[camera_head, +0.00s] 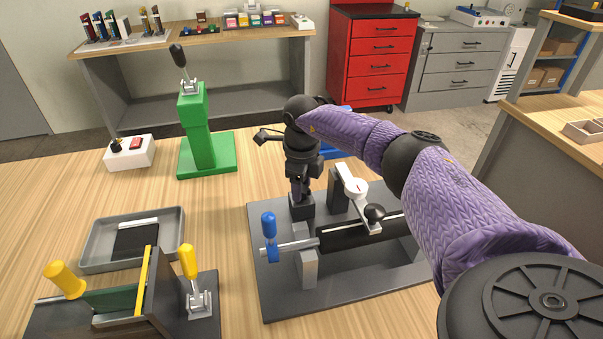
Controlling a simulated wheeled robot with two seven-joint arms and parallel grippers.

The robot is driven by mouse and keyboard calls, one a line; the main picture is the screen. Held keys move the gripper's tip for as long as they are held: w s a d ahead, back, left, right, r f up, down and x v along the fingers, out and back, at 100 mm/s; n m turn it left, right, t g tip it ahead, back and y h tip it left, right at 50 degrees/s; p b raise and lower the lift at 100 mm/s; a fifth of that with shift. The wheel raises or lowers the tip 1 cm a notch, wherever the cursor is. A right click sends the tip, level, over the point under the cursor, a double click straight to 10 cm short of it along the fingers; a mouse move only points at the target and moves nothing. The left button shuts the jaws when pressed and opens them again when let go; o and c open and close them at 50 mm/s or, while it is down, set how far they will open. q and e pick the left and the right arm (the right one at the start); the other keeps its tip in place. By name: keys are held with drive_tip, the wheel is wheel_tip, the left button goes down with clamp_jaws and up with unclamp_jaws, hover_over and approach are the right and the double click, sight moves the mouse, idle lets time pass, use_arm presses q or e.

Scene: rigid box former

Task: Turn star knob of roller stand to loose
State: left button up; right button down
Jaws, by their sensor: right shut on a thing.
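The roller stand (276,295) is a dark grey base plate on the bench, with a black roller lying across light grey uprights. A blue upright handle (269,224) is at its left end. A white lever with a black ball knob (375,213) is above the roller. My right gripper (301,194) points down at the stand's back left corner, its fingers shut at the top of a dark block (301,208). The star knob appears to be between the fingers; they hide it, so its angle cannot be told. My left gripper is not in view.
A green press (200,130) and a white switch box (130,152) stand at the back left. A grey tray (98,240) and a fixture with yellow handles (110,315) are at the front left. A blue object is partly hidden behind my right arm.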

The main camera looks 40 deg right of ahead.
drive_tip(key=shift+c, duration=0.7)
unclamp_jaws()
wheel_tip(320, 180, up, 10)
drive_tip(key=p, duration=0.2)
